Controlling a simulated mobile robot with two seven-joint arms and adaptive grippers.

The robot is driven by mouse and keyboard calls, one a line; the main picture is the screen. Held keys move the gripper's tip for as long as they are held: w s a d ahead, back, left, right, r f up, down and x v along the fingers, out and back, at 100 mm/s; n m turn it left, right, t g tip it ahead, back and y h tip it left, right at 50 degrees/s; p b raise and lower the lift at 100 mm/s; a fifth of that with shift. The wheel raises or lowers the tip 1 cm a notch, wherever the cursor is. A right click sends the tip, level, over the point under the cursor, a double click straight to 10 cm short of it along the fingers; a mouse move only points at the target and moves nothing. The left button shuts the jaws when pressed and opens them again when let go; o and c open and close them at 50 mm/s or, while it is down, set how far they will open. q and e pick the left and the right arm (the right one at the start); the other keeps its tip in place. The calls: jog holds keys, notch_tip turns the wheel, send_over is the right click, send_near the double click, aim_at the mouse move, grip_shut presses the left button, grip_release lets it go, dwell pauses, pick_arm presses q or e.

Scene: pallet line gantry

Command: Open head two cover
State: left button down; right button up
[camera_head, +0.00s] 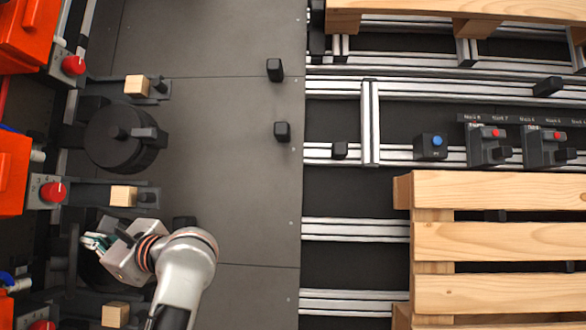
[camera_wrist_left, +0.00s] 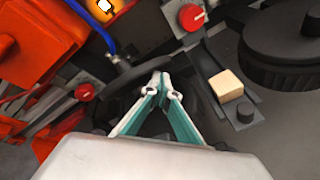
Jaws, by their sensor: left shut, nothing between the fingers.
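A black round cover (camera_head: 112,150) with a knob on top and a small block at its right edge sits between two wood-tipped arms on the left. It also shows at the upper right of the left wrist view (camera_wrist_left: 285,72). My left gripper (camera_head: 90,241) is over a second dark round part, nearer the bottom of the head view and mostly hidden by the gripper. In the left wrist view the gripper's teal fingers (camera_wrist_left: 160,82) meet at their tips, with nothing between them. I cannot read which head is number two. My right gripper is not in view.
Orange housings (camera_head: 12,172) and red knobs (camera_head: 53,192) line the left edge. Wooden blocks (camera_head: 123,193) sit on dark brackets beside the covers. A blue hose (camera_wrist_left: 93,28) runs near the fingers. Pallets (camera_head: 500,240) and rails lie right; grey floor plates between are mostly clear.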

pick_arm(q)
jog(key=shift+s+a+r+p, duration=0.3)
jog(key=shift+s+a+r, duration=0.1)
jog(key=shift+s+a, duration=0.4)
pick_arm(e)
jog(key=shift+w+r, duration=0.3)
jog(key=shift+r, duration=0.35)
pick_arm(q)
jog(key=shift+a, duration=0.15)
jog(key=shift+s+a+r, duration=0.2)
jog(key=shift+s+a, duration=0.1)
jog(key=shift+a, duration=0.15)
jog(key=shift+s+a+r, duration=0.2)
jog(key=shift+s+a, duration=0.05)
jog(key=shift+a, duration=0.2)
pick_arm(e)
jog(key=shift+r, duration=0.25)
pick_arm(q)
jog(key=shift+a, duration=0.15)
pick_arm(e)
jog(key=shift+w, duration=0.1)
pick_arm(q)
jog(key=shift+s+a+r+p, duration=0.15)
jog(key=shift+s+a+p, duration=0.05)
jog(key=shift+a, duration=0.3)
jog(key=shift+s+a+r+p, duration=0.1)
jog(key=shift+s+a+p, duration=0.1)
jog(key=shift+a, duration=0.3)
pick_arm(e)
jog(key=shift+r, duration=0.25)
